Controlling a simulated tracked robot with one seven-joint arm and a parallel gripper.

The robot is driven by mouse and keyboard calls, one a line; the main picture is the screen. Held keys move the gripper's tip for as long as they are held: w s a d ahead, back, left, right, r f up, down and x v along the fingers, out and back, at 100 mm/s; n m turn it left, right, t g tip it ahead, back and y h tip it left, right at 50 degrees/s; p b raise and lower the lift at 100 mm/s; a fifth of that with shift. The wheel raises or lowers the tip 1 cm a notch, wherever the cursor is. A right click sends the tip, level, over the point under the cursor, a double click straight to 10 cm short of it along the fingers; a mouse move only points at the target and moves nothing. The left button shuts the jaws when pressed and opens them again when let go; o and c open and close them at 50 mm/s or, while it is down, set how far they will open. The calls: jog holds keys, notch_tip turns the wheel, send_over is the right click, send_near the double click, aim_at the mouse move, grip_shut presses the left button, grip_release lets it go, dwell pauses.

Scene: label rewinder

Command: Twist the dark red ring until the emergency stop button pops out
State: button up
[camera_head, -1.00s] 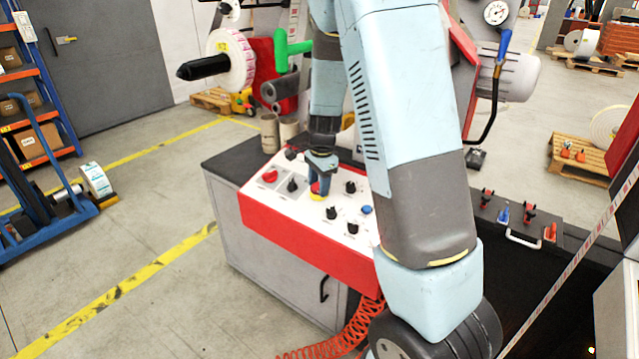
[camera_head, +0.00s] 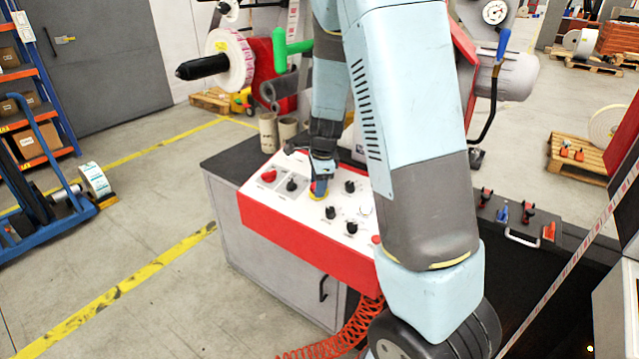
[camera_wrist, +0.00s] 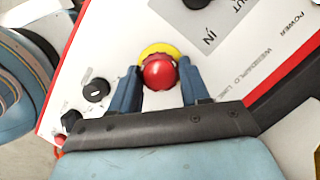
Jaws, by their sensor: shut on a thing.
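The emergency stop button (camera_wrist: 157,70) has a bright red cap with a darker red ring (camera_wrist: 172,82) around its edge. It sits in front of a yellow disc (camera_wrist: 158,48) on the white control panel. In the head view my gripper (camera_head: 319,188) points down at the button, over the yellow disc (camera_head: 317,197), and mostly hides it. In the wrist view the blue fingers of my gripper (camera_wrist: 160,80) stand on either side of the button, closed on its ring. I cannot tell whether the button stands in or out.
The panel (camera_head: 278,222) has a red front edge. Several black knobs (camera_head: 350,187) stand close to the gripper, and a red knob (camera_head: 269,176) is at its left. A pale round lamp (camera_head: 366,210) is on the right. Cardboard tubes (camera_head: 268,132) stand behind.

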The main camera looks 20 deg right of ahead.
aim_at(323, 200)
jog(key=shift+w+r, duration=0.1)
jog(key=shift+w, duration=0.1)
jog(key=o, duration=1.1)
jog(key=shift+c, duration=0.2)
jog(key=shift+s, duration=0.1)
notch_tip(323, 200, up, 13)
jog(key=s, duration=0.2)
jog(key=shift+s+d+r, duration=0.15)
jog(key=shift+s+d, duration=0.1)
jog(key=shift+d, duration=0.1)
jog(key=s+r+n+t, duration=0.1)
jog(key=s+r+n, duration=0.3)
jog(key=s+n, duration=0.2)
jog(key=s+r+n+t, duration=0.1)
jog(key=s+r+n, duration=0.3)
jog(key=s, duration=0.7)
jog(key=s+a+r+n+t, duration=0.1)
jog(key=s+r+n, duration=0.3)
jog(key=s+n, duration=0.5)
jog(key=shift+r+h, duration=0.15)
jog(key=shift+h, duration=0.15)
